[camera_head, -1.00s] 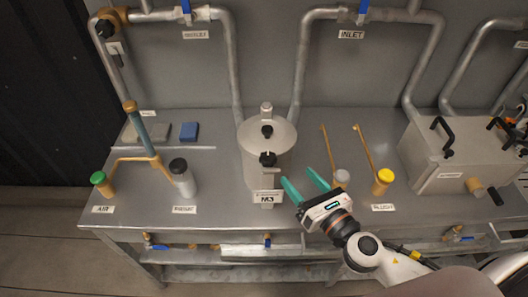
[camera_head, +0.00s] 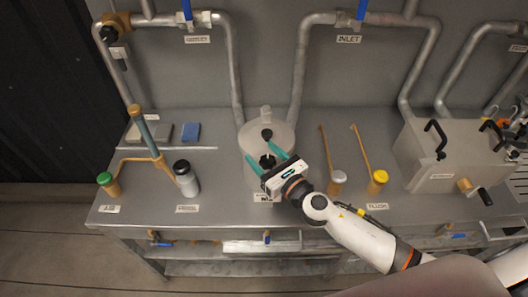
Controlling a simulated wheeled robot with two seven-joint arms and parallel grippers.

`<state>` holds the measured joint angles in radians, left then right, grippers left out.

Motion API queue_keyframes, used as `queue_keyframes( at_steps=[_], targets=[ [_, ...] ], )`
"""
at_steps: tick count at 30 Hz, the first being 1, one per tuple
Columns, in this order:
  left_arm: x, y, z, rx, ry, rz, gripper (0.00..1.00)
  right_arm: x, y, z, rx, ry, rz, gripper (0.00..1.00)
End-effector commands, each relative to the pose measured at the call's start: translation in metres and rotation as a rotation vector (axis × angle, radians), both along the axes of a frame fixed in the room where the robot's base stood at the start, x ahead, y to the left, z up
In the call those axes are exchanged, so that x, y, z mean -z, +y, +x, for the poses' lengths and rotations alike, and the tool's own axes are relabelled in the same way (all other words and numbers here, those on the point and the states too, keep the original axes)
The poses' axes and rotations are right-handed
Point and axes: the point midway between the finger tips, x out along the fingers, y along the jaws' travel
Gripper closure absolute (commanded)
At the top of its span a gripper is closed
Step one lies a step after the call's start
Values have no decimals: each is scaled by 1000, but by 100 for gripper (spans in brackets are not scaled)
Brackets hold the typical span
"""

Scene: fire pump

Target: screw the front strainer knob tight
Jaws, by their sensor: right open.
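The strainer (camera_head: 285,137) is a pale grey upright cylinder in the middle of the bench, with black knobs on its top. The front strainer knob (camera_head: 267,160) is black and sits on the near side of the lid. My right gripper (camera_head: 266,161) is open, with its two teal fingers reaching over the lid, one on each side of the front knob. I cannot tell whether the fingers touch it. A second black knob (camera_head: 267,134) sits farther back on the lid. The gripper body hides the strainer's lower front. My left gripper is not in view.
To the right stand a grey-capped valve (camera_head: 337,177), a yellow-capped valve (camera_head: 379,177) and a metal box (camera_head: 447,160) with black handles. To the left are a black-capped cylinder (camera_head: 184,178), a green-capped valve (camera_head: 105,179) and a blue block (camera_head: 191,132). Pipes run behind.

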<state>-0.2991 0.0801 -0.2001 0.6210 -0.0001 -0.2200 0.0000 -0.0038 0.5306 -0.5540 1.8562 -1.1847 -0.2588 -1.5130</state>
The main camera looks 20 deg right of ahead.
Motion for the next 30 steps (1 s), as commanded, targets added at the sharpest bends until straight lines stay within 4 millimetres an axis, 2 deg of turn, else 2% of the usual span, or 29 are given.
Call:
queue_keyframes(
  at_steps=[9,15,18,30],
  targets=[
    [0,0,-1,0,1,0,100,0,1,3,0,-1,1,39],
    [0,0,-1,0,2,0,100,0,1,2,0,-1,1,72],
    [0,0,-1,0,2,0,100,0,1,2,0,-1,1,84],
    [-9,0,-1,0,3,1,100,-1,1,2,95,2,5,84]
  ],
)
